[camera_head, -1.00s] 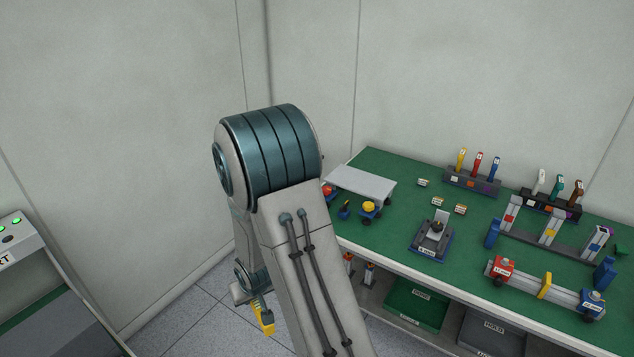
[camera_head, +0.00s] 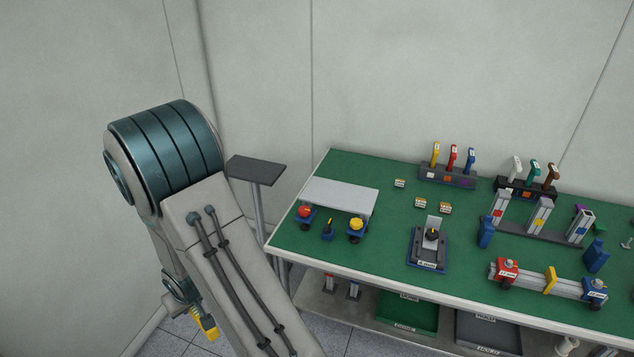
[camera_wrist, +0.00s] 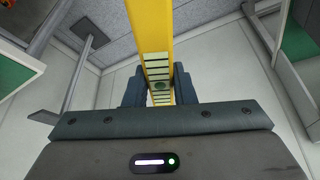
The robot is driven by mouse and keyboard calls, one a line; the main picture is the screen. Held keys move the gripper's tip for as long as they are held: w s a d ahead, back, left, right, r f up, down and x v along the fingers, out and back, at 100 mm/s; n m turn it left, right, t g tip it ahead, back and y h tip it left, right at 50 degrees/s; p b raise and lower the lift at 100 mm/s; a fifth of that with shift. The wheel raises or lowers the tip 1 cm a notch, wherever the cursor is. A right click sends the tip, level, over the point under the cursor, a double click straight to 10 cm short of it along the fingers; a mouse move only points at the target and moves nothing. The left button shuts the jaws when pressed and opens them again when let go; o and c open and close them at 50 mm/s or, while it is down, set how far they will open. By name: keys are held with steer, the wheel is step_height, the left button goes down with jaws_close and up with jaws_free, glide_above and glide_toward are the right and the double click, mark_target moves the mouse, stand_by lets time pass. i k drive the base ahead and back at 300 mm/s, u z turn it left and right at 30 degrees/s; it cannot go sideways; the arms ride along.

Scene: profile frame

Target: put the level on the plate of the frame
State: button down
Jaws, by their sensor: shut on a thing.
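The level is a yellow bar. In the wrist view, the level (camera_wrist: 154,32) runs up and away from between the two dark fingers of my gripper (camera_wrist: 159,86), which is shut on it. In the head view, the yellow end of the level (camera_head: 207,328) shows low at left, beside the bench and clear of it; the rest is hidden by my arm. A pale flat plate (camera_head: 338,195) stands at the left end of the green bench, with red and yellow knobs in front. I cannot tell for sure whether this is the frame's plate.
A dark plate on a post (camera_head: 257,170) stands left of the green bench (camera_head: 390,240). A small blue-based fixture (camera_head: 428,252), a rail with red and blue clamps (camera_head: 525,283), and handled tools (camera_head: 453,160) occupy the bench. Bins (camera_head: 410,310) sit underneath.

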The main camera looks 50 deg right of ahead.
mark_target(339, 193)
steer(key=i, duration=2.05)
steer(key=z, duration=1.15)
steer(key=i, duration=1.5)
steer(key=z, duration=3.45)
